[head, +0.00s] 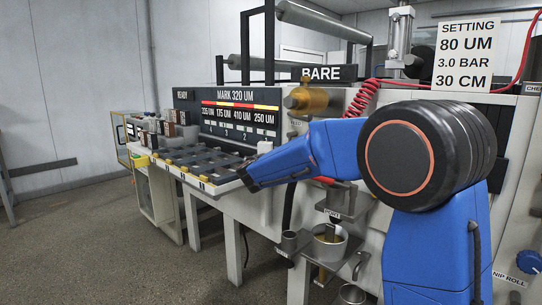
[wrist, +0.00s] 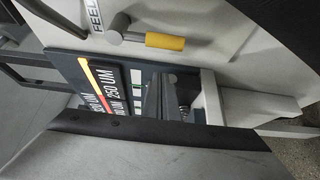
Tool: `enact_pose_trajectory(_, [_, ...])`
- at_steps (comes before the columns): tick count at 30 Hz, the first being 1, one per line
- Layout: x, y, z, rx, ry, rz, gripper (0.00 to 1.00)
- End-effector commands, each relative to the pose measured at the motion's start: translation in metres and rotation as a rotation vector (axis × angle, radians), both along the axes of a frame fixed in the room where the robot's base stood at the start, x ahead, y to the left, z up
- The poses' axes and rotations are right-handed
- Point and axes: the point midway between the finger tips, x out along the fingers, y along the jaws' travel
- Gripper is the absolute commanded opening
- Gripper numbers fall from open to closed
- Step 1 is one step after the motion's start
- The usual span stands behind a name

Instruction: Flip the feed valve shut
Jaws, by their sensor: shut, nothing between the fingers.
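The feed valve shows in the wrist view as a lever (wrist: 165,41) with a yellow grip and a grey pivot end, on a pale panel. A partly cut-off label (wrist: 95,15) beside it seems to read FEED. The lever lies across the picture, its yellow end to the right. My gripper (head: 248,178) is shut and empty, close to the right end of the slotted rack. It is apart from the lever.
A dark MARK 320 UM board (head: 240,105) stands behind the slotted rack (head: 196,164). A brass-coloured cylinder (head: 311,101) sits under the BARE sign (head: 329,73). A cup (head: 329,243) stands on a shelf below my arm. The floor at left is clear.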

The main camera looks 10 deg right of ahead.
Motion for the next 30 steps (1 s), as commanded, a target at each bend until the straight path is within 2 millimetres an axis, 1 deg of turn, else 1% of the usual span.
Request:
enact_pose_trajectory(1, [-0.008,-0.006,0.001,0.000,0.000,-0.001,0.00])
enact_pose_trajectory(3, [-0.013,-0.012,0.001,-0.001,0.000,-0.001,0.00])
enact_pose_trajectory(10, [-0.026,-0.025,0.000,0.000,0.000,-0.001,0.00])
enact_pose_trajectory(30, [-0.030,-0.028,0.000,-0.019,0.025,0.001,0.00])
